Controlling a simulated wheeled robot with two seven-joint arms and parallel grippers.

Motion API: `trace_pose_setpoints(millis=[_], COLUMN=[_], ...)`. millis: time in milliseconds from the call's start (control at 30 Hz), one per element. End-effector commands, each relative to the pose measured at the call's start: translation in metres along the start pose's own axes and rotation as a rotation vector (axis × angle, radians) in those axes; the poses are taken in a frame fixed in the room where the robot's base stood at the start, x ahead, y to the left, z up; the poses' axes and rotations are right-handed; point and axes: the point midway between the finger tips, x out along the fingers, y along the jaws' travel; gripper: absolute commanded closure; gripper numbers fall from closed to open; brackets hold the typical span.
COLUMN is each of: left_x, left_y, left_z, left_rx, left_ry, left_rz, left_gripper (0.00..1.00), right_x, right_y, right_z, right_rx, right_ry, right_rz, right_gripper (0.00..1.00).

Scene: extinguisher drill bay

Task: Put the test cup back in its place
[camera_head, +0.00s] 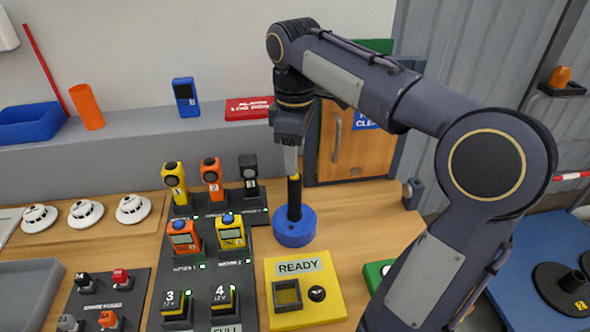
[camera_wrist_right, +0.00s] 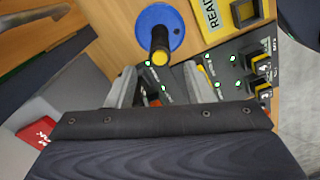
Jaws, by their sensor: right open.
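A blue round piece with an upright black handle, which I take for the test cup (camera_head: 294,228), stands on the wooden bench right of the dark charging racks. In the right wrist view the blue disc (camera_wrist_right: 174,22) and the yellow-tipped black handle (camera_wrist_right: 160,45) show at the top. My right gripper (camera_head: 291,165) points down at the handle's upper end. Its two grey fingers are apart, and the gap (camera_wrist_right: 158,85) between them is empty in the wrist view, with the handle just beyond. I cannot tell whether a finger touches it. My left gripper is not in view.
A yellow READY block (camera_head: 333,293) with a square socket stands just in front of the cup. Racks (camera_head: 235,262) of testers and radios stand to its left. White detectors (camera_head: 86,213) lie further left. An orange cylinder (camera_head: 87,106) stands on the grey ledge.

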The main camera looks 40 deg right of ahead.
Motion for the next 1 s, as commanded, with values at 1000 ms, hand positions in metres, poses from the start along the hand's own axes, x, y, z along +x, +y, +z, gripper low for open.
trace_pose_setpoints(millis=[1000], left_x=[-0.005], left_y=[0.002], left_z=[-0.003], left_rx=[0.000], left_ry=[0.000], left_rz=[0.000], left_gripper=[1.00], right_x=[0.097], right_y=[-0.171], right_z=[0.044], right_rx=[0.682], right_ry=[0.512], right_rz=[-0.130], right_gripper=[0.52])
